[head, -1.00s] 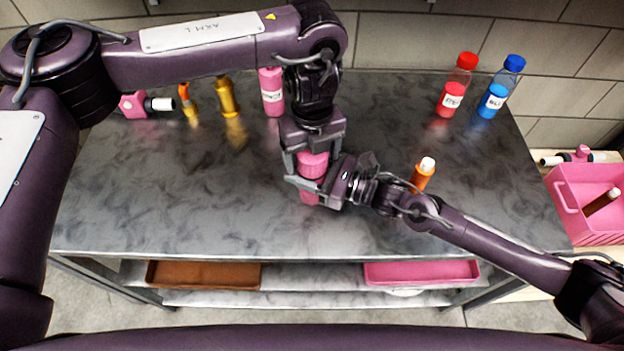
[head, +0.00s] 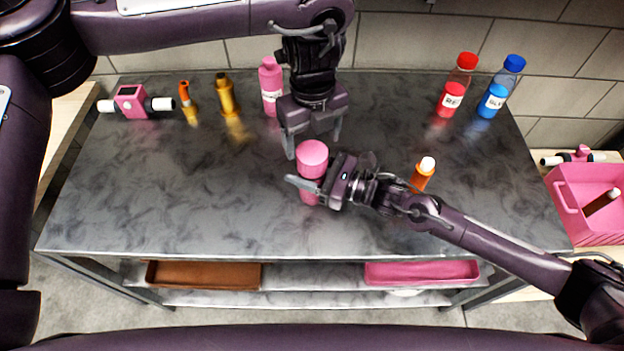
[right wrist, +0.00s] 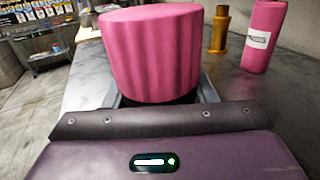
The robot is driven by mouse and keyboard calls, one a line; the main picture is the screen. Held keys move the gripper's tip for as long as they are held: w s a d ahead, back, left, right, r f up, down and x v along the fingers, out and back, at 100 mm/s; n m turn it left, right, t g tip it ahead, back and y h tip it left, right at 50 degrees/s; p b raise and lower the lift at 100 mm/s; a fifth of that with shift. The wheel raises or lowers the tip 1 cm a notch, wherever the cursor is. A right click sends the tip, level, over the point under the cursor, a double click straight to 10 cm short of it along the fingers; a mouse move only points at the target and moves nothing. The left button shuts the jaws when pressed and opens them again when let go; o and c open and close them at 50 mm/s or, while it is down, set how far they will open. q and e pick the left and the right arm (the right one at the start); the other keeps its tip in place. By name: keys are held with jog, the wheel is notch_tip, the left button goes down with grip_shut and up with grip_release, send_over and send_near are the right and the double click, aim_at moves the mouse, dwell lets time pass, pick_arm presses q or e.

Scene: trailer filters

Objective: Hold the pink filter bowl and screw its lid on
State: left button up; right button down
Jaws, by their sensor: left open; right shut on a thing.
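The pink filter bowl (head: 308,194) stands upright near the middle of the grey table. Its pink ribbed lid (head: 312,154) sits straight on top of it. My right gripper (head: 316,186) is shut around the bowl from the right, below the lid. In the right wrist view the lid (right wrist: 152,52) fills the space above my jaws and hides most of the bowl. My left gripper (head: 312,146) is open, its fingers pointing down just above and behind the lid. It looks clear of the lid. The thread between lid and bowl is hidden.
Behind are a pink bottle (head: 271,88), brass fittings (head: 226,98) and a pink housing with white pipe ends (head: 131,102). Red (head: 455,88) and blue (head: 499,90) bottles stand back right. An orange bottle (head: 422,176) stands close to my right arm. The front left tabletop is clear.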

aim_at(312, 152)
pick_arm(q)
notch_tip(312, 152, up, 2)
jog(key=n, duration=0.3)
jog(key=shift+r, duration=0.15)
jog(key=shift+f, duration=4.05)
jog(key=c, duration=1)
jog(key=m, duration=0.2)
jog(key=shift+m, duration=0.4)
